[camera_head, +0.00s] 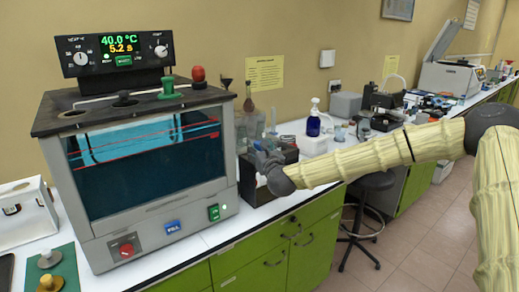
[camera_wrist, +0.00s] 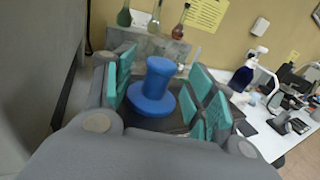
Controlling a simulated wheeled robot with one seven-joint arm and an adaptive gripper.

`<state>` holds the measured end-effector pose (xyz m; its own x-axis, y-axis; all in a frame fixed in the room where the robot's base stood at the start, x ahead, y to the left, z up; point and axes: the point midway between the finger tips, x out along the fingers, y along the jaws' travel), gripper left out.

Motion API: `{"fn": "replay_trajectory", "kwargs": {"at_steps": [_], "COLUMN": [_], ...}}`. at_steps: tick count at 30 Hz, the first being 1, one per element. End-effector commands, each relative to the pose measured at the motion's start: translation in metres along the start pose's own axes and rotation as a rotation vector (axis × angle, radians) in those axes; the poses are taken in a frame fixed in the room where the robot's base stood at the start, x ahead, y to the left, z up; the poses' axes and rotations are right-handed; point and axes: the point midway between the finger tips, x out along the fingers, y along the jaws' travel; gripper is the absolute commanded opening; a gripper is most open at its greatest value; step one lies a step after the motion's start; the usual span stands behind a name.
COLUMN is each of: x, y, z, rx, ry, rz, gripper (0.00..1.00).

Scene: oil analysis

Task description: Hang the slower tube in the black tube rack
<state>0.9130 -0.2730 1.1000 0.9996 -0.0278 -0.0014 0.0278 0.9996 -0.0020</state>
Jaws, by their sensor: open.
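A blue tube holder (camera_wrist: 153,90) with a round collar shows in the wrist view, between the teal-padded fingers of my gripper (camera_wrist: 168,96). The gripper is open, with gaps beside the holder. The holder stands over the dark top of the black tube rack (camera_wrist: 178,125). In the head view my gripper is in front of the black tube rack (camera_head: 247,182), right of the bath. Any tube below the blue holder is hidden. A green holder (camera_head: 169,88) and a red holder (camera_head: 198,76) stand on the bath's lid. I cannot tell which tube is slower.
The heated bath (camera_head: 145,165) has a display (camera_head: 118,44) reading 40.0 °C and 5.2 s. Glass flasks (camera_wrist: 155,18) and a blue bottle (camera_wrist: 243,75) stand beyond the rack.

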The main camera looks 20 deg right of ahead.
Motion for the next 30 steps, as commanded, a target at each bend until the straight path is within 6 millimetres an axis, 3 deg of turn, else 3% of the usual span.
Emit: {"fn": "replay_trajectory", "kwargs": {"at_steps": [18, 24, 30], "x": [-0.099, -0.113, -0.115], "y": [-0.001, -0.001, -0.001], "z": [0.000, 0.000, 0.000], "rx": [0.002, 0.001, 0.000], "ry": [0.000, 0.000, -0.001], "rz": [0.000, 0.000, -0.001], "gripper": [0.55, 0.55, 0.55]}}
